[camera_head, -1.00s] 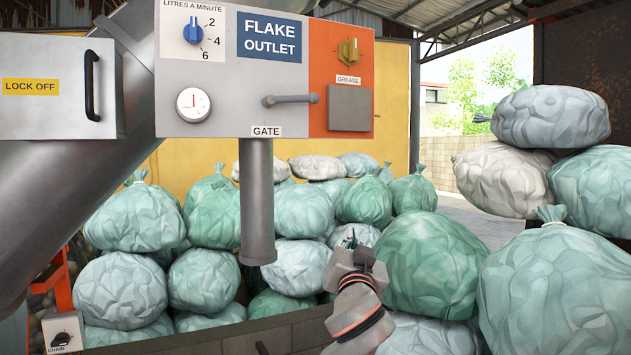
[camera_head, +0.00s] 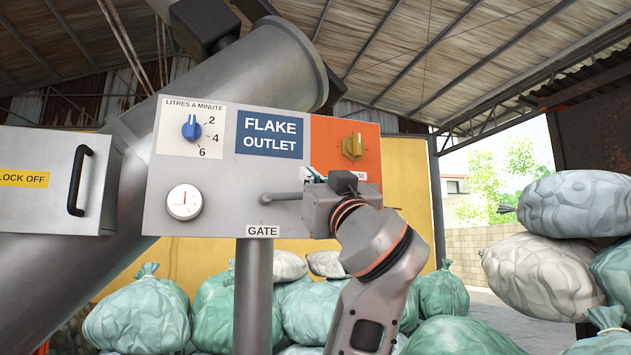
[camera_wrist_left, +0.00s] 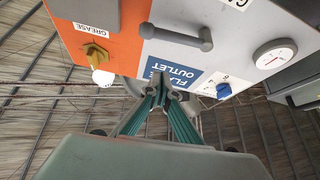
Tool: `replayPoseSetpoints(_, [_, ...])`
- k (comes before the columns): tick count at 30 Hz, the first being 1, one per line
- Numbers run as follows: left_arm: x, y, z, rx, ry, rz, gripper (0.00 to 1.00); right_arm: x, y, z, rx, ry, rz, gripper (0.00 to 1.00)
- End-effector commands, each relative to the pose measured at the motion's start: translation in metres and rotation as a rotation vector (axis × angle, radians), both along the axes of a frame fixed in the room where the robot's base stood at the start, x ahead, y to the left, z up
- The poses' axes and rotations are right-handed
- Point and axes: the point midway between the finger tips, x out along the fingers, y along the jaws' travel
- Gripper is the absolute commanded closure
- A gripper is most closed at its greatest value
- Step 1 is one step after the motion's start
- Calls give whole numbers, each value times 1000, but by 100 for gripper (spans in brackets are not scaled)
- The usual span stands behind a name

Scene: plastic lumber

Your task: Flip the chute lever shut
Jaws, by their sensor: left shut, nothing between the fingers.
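The chute lever is a grey bar (camera_head: 284,196) above the GATE label on the panel of the flake outlet. It lies level, its round hub at the left, its right end hidden behind my left gripper in the head view. The wrist view shows the whole lever (camera_wrist_left: 177,37), upside down, with a rounded knob end. My left gripper (camera_head: 311,175) is at the panel's front, by the lever's right end, over the lower orange part. Its teal fingers (camera_wrist_left: 166,84) are shut and empty, and appear apart from the lever. My right gripper is not in view.
The panel has a blue dial (camera_head: 191,128), a gauge (camera_head: 184,202) and a yellow grease knob (camera_head: 352,147). Stuffed bags (camera_head: 138,318) fill the lower background. A handled LOCK OFF box (camera_head: 40,195) is at left.

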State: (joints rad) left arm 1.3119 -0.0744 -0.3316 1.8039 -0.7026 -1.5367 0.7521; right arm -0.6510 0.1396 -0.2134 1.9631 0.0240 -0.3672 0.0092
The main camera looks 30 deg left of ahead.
Motion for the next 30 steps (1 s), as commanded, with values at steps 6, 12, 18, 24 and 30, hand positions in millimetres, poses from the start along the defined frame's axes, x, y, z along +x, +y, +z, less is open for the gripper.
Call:
replayPoseSetpoints(6, [22, 32, 26, 2, 0, 4, 100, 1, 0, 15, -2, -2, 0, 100])
replayPoseSetpoints(12, [34, 40, 7, 2, 4, 2, 100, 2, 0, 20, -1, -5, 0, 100])
replayPoseSetpoints(18, [37, 41, -9, 0, 2, 0, 100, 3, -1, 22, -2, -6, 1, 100])
replayPoseSetpoints(24, [37, 41, -12, 0, 1, -2, 100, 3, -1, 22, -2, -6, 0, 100])
replayPoseSetpoints(30, [37, 41, -12, 0, 1, -2, 100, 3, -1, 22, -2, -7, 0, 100])
